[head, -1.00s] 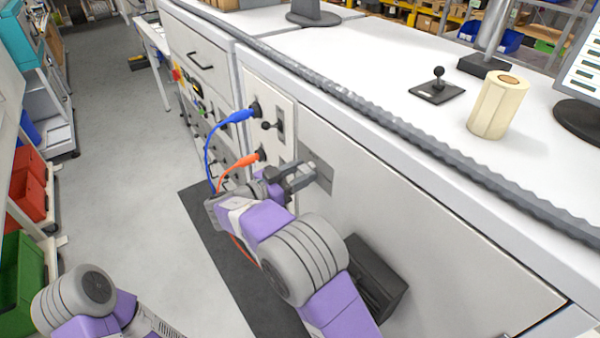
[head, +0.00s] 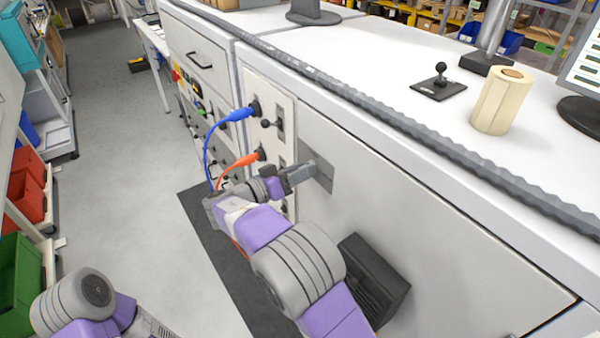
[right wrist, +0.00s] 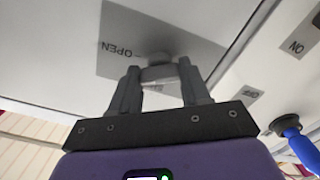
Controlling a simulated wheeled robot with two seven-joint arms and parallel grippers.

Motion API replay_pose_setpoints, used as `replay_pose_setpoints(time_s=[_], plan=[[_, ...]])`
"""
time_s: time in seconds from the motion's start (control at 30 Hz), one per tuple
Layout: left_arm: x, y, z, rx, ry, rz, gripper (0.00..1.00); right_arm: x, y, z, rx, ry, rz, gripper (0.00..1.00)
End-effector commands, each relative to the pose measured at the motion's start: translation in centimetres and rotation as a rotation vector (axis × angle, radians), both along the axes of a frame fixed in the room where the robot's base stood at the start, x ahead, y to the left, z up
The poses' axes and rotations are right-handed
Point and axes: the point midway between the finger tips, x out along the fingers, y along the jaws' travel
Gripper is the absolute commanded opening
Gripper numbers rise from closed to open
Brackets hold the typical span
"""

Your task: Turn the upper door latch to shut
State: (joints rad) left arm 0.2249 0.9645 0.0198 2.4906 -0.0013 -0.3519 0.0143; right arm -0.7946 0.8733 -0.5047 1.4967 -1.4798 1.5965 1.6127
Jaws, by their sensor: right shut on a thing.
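The upper door latch (right wrist: 158,75) is a small grey knob on a grey plate (head: 325,179) near the upper left corner of the white door (head: 430,235). The plate bears the word OPEN in the right wrist view (right wrist: 118,35). My right gripper (head: 308,172) is at the plate, shut on the latch; the right wrist view shows its two fingers (right wrist: 160,82) on either side of the knob. The gripper hides most of the latch in the head view. My left gripper is out of view; only part of its arm shows at lower left.
A blue plug (head: 237,115) and an orange plug (head: 242,161), with hanging cables, sit in the panel left of the door.

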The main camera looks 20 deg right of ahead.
Motion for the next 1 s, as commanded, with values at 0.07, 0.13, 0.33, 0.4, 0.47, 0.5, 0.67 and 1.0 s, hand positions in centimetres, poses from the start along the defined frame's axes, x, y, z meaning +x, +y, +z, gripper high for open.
replay_pose_setpoints(time_s=[0.07, 0.13, 0.33, 0.4, 0.47, 0.5, 0.67, 1.0], plan=[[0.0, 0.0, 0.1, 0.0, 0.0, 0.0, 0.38, 0.0, 0.0, 0.0, -0.026, 0.069, 0.001, 0.16], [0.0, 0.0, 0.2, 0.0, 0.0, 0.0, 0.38, 0.0, 0.0, 0.0, -0.048, 0.131, -0.001, 0.16], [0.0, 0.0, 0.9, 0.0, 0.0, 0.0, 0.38, 0.0, 0.0, 0.1, -0.113, 0.311, -0.001, 0.16], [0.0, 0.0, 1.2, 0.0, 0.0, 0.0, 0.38, 0.0, 0.0, 0.1, -0.136, 0.373, -0.001, 0.16], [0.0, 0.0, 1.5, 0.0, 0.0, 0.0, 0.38, 0.0, 0.0, 0.2, -0.156, 0.426, -0.001, 0.16], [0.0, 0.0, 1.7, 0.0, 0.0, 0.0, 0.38, 0.0, 0.0, 0.2, -0.169, 0.462, -0.001, 0.16], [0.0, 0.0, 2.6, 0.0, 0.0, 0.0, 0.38, 0.0, 0.0, 0.2, -0.219, 0.603, -0.001, 0.16], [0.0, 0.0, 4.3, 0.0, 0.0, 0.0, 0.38, 0.0, 0.0, 0.2, -0.308, 0.847, -0.001, 0.16]])
